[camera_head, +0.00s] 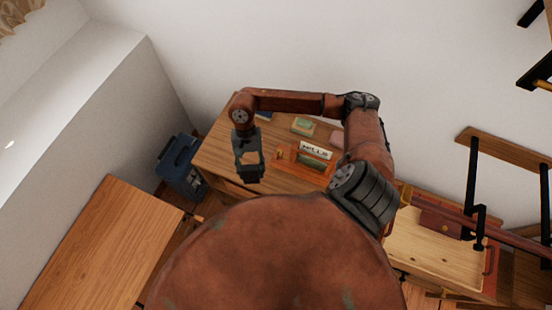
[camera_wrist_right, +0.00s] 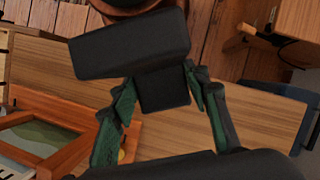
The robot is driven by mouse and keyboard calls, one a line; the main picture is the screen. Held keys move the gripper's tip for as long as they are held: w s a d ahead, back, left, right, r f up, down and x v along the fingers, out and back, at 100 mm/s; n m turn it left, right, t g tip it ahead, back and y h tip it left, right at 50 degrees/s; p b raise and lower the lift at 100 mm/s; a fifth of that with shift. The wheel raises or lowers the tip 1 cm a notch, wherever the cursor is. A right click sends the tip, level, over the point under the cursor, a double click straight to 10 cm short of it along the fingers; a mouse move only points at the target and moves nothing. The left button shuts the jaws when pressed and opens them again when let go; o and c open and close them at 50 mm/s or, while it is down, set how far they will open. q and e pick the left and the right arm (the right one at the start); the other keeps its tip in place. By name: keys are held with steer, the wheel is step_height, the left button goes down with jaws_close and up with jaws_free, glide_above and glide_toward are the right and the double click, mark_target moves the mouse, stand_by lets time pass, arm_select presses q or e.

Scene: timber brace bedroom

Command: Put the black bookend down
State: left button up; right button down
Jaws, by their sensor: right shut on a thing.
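The black bookend (camera_wrist_right: 130,45) shows in the right wrist view as a dark angled piece between green-lined fingers. My right gripper (camera_head: 248,166) is shut on it and hangs over the left part of the wooden desk (camera_head: 222,145) in the head view. In the right wrist view, bare desk top (camera_wrist_right: 185,130) shows behind the fingers. The bookend appears held above the desk; I cannot tell the exact gap. My left gripper is not in view.
A wooden-framed picture (camera_head: 309,161), a lettered sign (camera_head: 316,150) and a green item (camera_head: 303,125) are on the desk right of the gripper. A blue bin (camera_head: 180,165) stands left of the desk. Another wooden table (camera_head: 105,245) is at lower left.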

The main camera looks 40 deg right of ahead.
steer(key=m, duration=0.2)
steer(key=s+d+m+t+y, duration=0.1)
steer(key=m, duration=0.1)
steer(key=m+t+b, duration=0.1)
steer(key=m, duration=0.1)
steer(key=shift+s+d+r, duration=0.1)
steer(key=shift+s+d, duration=0.05)
steer(key=shift+s, duration=0.15)
steer(key=s+r+m+t+b, duration=0.2)
steer(key=s+r+m+t, duration=0.25)
steer(key=m, duration=0.85)
steer(key=b, duration=0.2)
glide_above(249, 163)
steer(key=s, duration=0.2)
steer(key=shift+h, duration=0.4)
steer(key=f, duration=0.9)
steer(key=shift+d+f, duration=0.1)
steer(key=shift+d, duration=0.3)
steer(key=shift+w+f, duration=0.25)
steer(key=shift+w+d+f, duration=0.1)
steer(key=shift+w+f, duration=0.05)
steer(key=shift+f, duration=0.75)
steer(key=shift+w+d+f, duration=0.1)
steer(key=shift+f, duration=0.8)
steer(key=shift+f, duration=0.1)
steer(key=c, duration=1.1)
jaws_free()
steer(key=shift+s+f, duration=0.1)
